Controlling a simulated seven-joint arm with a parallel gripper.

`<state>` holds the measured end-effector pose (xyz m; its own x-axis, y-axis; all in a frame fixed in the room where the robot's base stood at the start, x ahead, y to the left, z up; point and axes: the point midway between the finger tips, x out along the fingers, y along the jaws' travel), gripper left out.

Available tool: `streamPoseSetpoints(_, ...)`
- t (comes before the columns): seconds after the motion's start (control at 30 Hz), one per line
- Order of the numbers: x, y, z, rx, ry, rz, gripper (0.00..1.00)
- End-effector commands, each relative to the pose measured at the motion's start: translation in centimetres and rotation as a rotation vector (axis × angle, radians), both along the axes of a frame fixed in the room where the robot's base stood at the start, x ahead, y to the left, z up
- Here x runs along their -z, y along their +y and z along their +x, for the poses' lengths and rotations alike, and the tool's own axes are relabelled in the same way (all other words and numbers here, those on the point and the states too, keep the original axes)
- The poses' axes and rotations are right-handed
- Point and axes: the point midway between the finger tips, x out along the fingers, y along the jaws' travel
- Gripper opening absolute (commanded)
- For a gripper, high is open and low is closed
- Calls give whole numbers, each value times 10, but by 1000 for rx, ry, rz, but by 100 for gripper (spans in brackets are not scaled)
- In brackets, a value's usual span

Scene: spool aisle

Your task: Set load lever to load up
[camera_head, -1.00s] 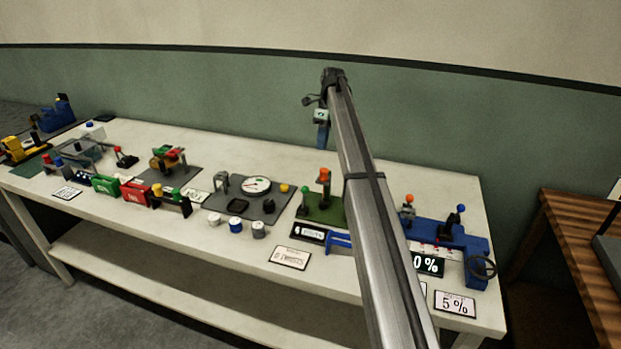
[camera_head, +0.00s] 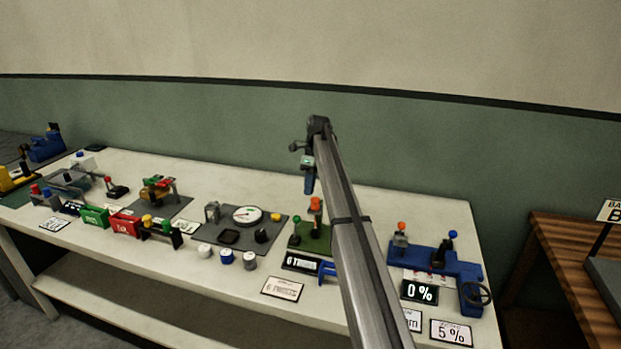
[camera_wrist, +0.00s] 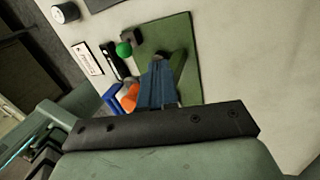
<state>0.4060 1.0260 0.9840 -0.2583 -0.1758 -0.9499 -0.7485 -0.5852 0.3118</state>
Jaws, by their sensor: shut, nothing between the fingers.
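My gripper (camera_head: 309,190) is shut and empty, with blue fingers pointing down above the back of the green-based device (camera_head: 310,242). In the wrist view its fingers (camera_wrist: 160,68) overlap the green base plate (camera_wrist: 180,32). That device carries an orange knob (camera_head: 316,204) and a green knob (camera_head: 295,221). The orange knob (camera_wrist: 127,97) is close beside the fingers in the wrist view; contact cannot be told. The blue device (camera_head: 433,258) on the right has an orange knob (camera_head: 401,227) and a blue knob (camera_head: 453,234). No readable label marks the load lever.
The pale bench (camera_head: 345,300) also holds a grey plate with a round gauge (camera_head: 247,215), white spools (camera_head: 227,257) and red and green boxes (camera_head: 126,224) on the left. A 0 % display (camera_head: 420,291) stands before the blue device. My arm hides part of the bench.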

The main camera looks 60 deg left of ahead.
Motion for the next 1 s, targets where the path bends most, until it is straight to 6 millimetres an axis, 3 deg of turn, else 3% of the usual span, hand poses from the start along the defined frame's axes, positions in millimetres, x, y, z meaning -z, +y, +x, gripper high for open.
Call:
streamPoseSetpoints(0.27,47,-12,-15,0,0,0,0)
streamPoseSetpoints(0.53,49,-30,-41,-1,-1,1,0)
streamPoseSetpoints(1.0,49,-31,-44,0,-5,5,0)
